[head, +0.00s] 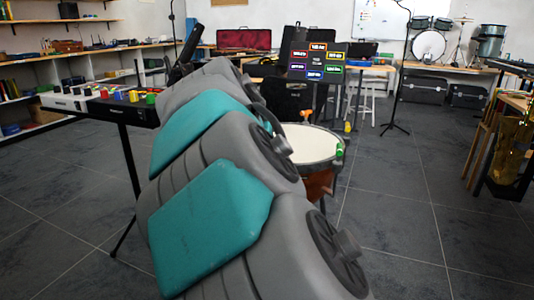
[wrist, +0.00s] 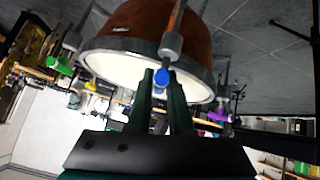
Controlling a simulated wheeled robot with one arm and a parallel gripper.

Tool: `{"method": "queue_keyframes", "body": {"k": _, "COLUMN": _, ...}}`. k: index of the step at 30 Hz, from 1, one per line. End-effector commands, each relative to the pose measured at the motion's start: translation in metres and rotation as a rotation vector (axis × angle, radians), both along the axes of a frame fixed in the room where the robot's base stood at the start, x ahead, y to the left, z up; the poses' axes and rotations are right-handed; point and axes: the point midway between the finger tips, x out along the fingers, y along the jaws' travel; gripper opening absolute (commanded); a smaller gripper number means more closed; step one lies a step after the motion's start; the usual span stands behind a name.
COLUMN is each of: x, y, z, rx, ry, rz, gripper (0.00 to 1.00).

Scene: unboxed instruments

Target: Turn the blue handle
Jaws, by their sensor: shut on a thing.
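The blue handle (wrist: 162,76) sits at the rim of a copper-brown drum, between my fingertips in the wrist view. My gripper (wrist: 161,85) is shut on it, with one dark green finger on each side. The drum (wrist: 140,22) has a pale head (wrist: 122,70) and a metal rim. The drum also shows in the head view (head: 314,146), just beyond my grey and teal arm. The blue handle and my gripper are hidden behind my arm in the head view.
Other coloured handles stand around the rim: green (wrist: 58,64) and purple (wrist: 218,113). A keyboard table (head: 75,104) with small coloured items is left of my arm. A dark stand with lit labels (head: 318,61) is behind the drum.

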Motion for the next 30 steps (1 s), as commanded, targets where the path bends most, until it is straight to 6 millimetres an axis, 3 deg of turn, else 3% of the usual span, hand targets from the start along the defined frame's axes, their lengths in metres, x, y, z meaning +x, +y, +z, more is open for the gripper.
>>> {"method": "queue_keyframes", "body": {"k": 1, "x": 0.000, "y": 0.000, "z": 0.000, "rx": 0.001, "ry": -0.001, "rz": 0.001, "gripper": 0.21}}
{"method": "queue_keyframes", "body": {"k": 9, "x": 0.000, "y": 0.000, "z": 0.000, "rx": 0.001, "ry": -0.001, "rz": 0.001, "gripper": 0.48}}
{"method": "queue_keyframes", "body": {"k": 20, "x": -0.003, "y": 0.002, "z": 0.004, "rx": 0.000, "ry": -0.002, "rz": 0.001, "gripper": 0.48}}
{"method": "queue_keyframes", "body": {"k": 30, "x": -0.035, "y": 0.014, "z": 0.038, "rx": 0.000, "ry": -0.006, "rz": 0.003, "gripper": 0.48}}
